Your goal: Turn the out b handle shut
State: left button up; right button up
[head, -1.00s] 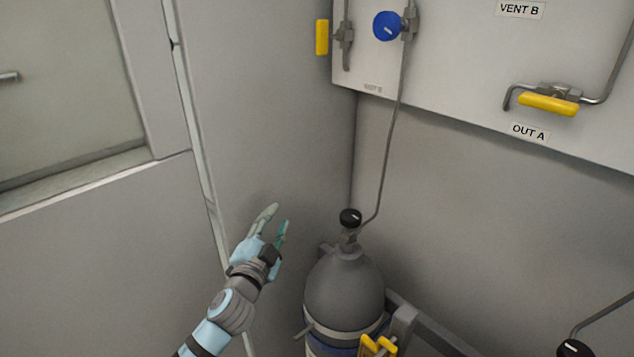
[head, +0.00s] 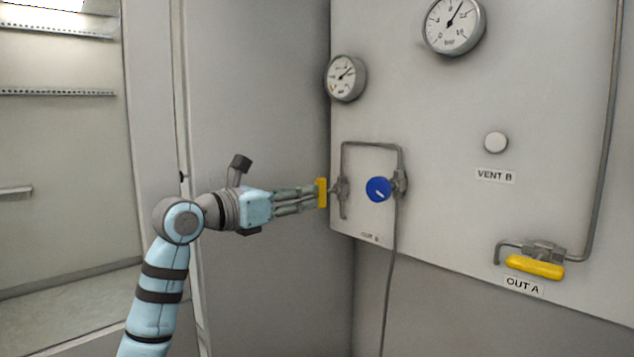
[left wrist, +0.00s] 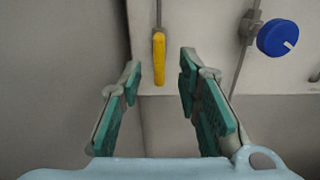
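The out b handle (head: 322,193) is a yellow lever at the left edge of the white panel, with its long side vertical. In the left wrist view, the fingers (left wrist: 161,68) are open. The yellow handle (left wrist: 159,58) shows between and just beyond their tips, with gaps on both sides. I cannot see any contact. My right gripper is in neither view.
A blue round knob (head: 379,189) sits just right of the handle, joined by a bent grey pipe (head: 371,145). A gauge (head: 345,78) is above. The yellow OUT A handle (head: 536,267) is at the lower right. A grey wall (head: 260,90) lies behind my arm.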

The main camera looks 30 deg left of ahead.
aim_at(325, 192)
pick_arm(q)
jog(key=x, duration=0.4)
jog(key=shift+w+d+p, duration=0.1)
jog(key=shift+w+p, duration=0.25)
jog(key=shift+p, duration=0.05)
jog(key=shift+c, duration=0.2)
grip_shut()
